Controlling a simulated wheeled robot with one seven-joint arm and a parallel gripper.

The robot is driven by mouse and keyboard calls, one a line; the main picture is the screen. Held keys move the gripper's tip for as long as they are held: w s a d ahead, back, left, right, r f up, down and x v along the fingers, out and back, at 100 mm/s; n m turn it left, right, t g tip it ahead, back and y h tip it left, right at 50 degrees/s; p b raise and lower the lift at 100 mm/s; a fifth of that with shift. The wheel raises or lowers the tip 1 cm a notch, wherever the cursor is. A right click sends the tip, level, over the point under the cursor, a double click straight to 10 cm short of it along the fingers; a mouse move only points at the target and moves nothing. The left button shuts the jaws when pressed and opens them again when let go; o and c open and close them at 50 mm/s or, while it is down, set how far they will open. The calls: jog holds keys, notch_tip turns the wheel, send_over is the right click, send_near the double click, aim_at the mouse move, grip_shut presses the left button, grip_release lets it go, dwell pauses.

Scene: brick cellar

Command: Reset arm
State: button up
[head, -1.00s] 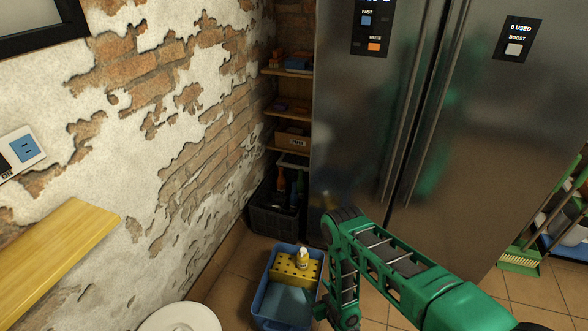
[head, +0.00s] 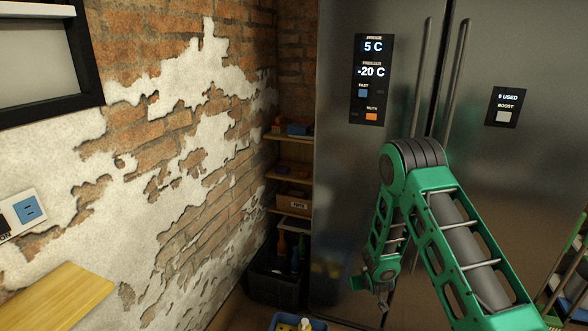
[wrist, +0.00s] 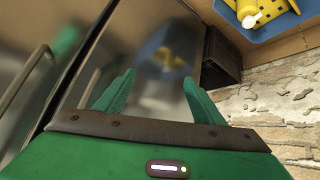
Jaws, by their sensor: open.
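My green arm is folded in front of the steel fridge (head: 350,190) in the head view, with its bend raised and its end hanging down. My gripper (wrist: 158,77) shows in the wrist view with its two green fingers spread and nothing between them. The fridge front is close beyond the fingers and carries a blurred reflection of a blue and yellow shape. In the head view the fingers are small and I cannot make them out clearly.
A blue bin (wrist: 290,32) holds a yellow block (wrist: 290,9) and a white-topped bottle (wrist: 249,18). A dark crate (head: 273,285) stands below the corner shelves (head: 292,173). A peeling brick wall (head: 170,170) and a wooden ledge (head: 50,298) are at left.

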jog(key=s+d+r+m+g+h, duration=0.1)
jog(key=s+d+r, duration=0.1)
jog(key=d+r, duration=0.4)
jog(key=s+d+r+m+g+h, duration=0.1)
jog(key=s+d+r, duration=0.25)
jog(key=r, duration=0.55)
jog(key=s+d+r+m+g, duration=0.2)
jog(key=s+d+r, duration=0.5)
jog(key=s+r, duration=0.4)
jog(key=s+r+m+g, duration=0.1)
jog(key=s+r, duration=0.3)
jog(key=s, duration=0.7)
jog(key=s+r+m+g+y, duration=0.1)
jog(key=s+r, duration=0.3)
jog(key=s, duration=0.7)
jog(key=s+r+m+g+y, duration=0.1)
jog(key=s+r, duration=0.3)
jog(key=s, duration=0.7)
jog(key=shift+a+r+m+g, duration=0.25)
jog(key=shift+a+m+g, duration=0.2)
jog(key=shift+m+g, duration=0.25)
jog(key=shift+w+f, duration=0.25)
jog(key=shift+w, duration=0.25)
